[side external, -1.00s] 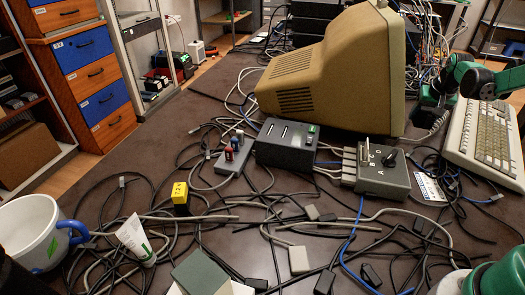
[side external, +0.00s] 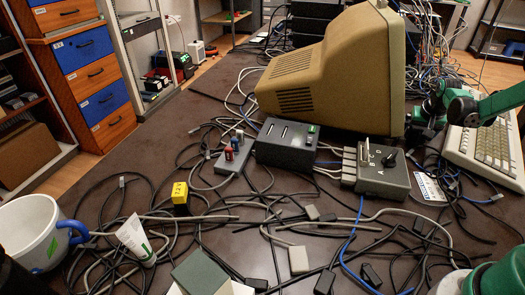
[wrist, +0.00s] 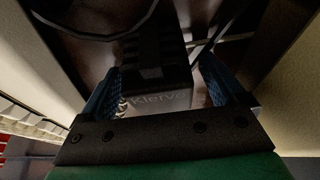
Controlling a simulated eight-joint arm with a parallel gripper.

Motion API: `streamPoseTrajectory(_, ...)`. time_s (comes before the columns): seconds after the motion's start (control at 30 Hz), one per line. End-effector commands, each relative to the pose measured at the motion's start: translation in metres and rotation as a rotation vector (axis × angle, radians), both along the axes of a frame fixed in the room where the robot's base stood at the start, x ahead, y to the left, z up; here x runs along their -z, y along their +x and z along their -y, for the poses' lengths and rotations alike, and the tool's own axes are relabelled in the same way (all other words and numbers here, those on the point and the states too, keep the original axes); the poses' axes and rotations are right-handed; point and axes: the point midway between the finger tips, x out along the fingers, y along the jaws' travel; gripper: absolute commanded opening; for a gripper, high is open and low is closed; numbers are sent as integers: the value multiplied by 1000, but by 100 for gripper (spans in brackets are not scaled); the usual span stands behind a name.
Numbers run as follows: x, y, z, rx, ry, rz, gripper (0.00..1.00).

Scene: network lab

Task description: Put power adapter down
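The power adapter (wrist: 155,65) is a black ribbed block with a paler face bearing partly legible lettering. In the side external view my gripper (side external: 427,122) is low between the beige monitor and the keyboard, at the right. The adapter is small and dark there, hard to separate from the fingers. I cannot tell whether its underside touches the table.
The beige monitor (side external: 330,65) stands close left of my gripper, and the keyboard (side external: 488,143) close right. A grey switch box (side external: 382,178) is in front. Loose cables cover much of the brown table (side external: 225,255). A mug (side external: 30,235) stands at the far left.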

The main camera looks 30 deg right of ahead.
Motion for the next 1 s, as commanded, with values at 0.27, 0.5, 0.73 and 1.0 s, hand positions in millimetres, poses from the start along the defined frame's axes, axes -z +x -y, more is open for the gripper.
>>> streamPoseTrajectory(0.27, -1, 0, 0, 0, 0, 0, 89)
streamPoseTrajectory(0.5, -22, -5, -5, 0, 0, 0, 89)
streamPoseTrajectory(0.73, -61, -17, -17, 0, -1, -1, 89)
streamPoseTrajectory(1.0, -101, -29, -28, 2, 0, -2, 89)
